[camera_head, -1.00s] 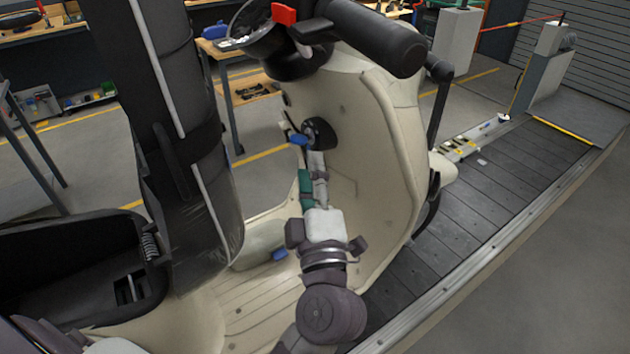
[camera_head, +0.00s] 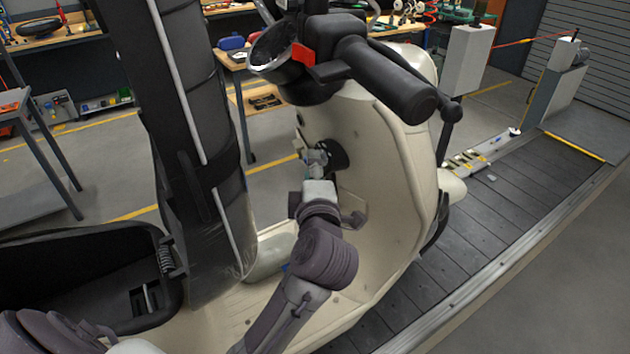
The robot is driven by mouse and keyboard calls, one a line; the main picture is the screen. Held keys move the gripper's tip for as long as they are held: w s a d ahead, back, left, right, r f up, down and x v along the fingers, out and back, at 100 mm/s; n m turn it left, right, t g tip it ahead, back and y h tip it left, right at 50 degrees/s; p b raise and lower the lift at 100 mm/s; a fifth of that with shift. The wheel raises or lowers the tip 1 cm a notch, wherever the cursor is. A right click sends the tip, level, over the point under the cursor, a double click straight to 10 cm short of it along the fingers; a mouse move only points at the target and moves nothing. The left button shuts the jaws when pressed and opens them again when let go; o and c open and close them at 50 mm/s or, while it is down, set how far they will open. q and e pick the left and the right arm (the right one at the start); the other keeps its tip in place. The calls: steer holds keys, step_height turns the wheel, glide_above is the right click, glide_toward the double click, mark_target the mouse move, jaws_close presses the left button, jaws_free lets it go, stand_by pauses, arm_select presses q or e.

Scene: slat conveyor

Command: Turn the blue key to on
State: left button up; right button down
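The cream scooter (camera_head: 385,175) stands with its inner front shield facing me. A round black lock (camera_head: 337,153) sits in that shield, below the handlebar.
The handlebar with a black grip (camera_head: 392,80) and a red switch (camera_head: 303,54) is above the gripper. The dark slat conveyor (camera_head: 500,205) runs along the right.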

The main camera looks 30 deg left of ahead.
arm_select(q)
steer(key=shift+x, duration=1.7)
jaws_close()
